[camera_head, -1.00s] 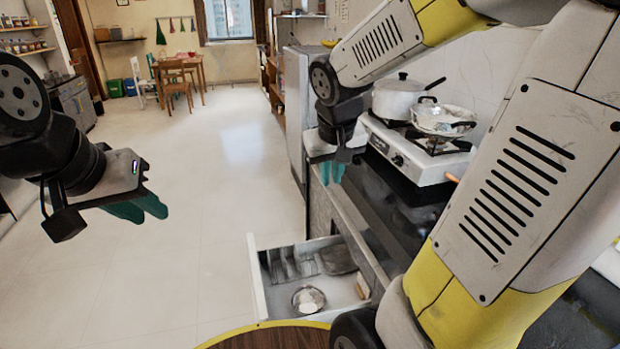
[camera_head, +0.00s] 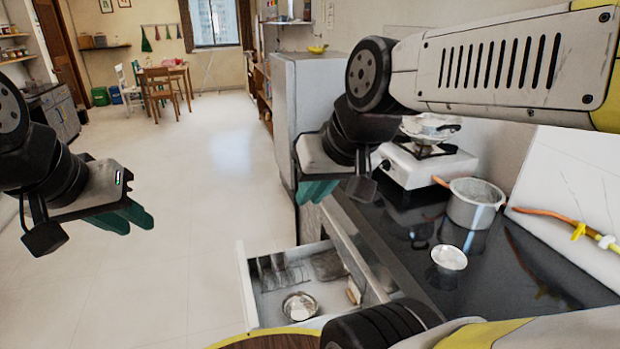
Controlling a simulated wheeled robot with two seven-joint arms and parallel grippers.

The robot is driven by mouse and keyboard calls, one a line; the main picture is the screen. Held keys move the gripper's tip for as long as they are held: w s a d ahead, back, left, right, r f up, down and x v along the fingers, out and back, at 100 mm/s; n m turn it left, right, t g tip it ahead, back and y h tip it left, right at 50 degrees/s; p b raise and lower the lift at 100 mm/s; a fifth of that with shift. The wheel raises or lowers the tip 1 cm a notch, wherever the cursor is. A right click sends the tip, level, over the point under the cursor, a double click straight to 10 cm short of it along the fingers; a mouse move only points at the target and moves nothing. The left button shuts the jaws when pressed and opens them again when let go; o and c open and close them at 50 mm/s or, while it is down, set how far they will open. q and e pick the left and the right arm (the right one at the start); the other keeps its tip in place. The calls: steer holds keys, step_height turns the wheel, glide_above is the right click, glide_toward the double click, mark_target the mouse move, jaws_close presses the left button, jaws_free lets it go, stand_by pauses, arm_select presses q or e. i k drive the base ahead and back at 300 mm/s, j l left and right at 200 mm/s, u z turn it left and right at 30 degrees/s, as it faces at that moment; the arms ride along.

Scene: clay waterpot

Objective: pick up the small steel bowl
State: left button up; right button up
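A small round steel bowl (camera_head: 299,306) lies in the open drawer (camera_head: 244,285), near its front part. Another small, shiny, bowl-like metal vessel (camera_head: 449,258) stands on the dark counter. My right gripper (camera_head: 316,192) hangs above and beyond the drawer, beside the counter edge, apart from both bowls. Its teal fingers overlap in this view, so their gap is unclear. My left gripper (camera_head: 130,217) is out over the floor at the left, far from the drawer. Its teal fingers show close together and appear empty.
The counter (camera_head: 395,230) holds a steel pot (camera_head: 474,204) and a gas stove (camera_head: 425,165) with a pan (camera_head: 431,127). Cutlery (camera_head: 280,270) sits in the drawer's far part. The floor at left is clear.

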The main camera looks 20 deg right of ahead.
mark_target(448, 260)
steer(key=z, duration=1.85)
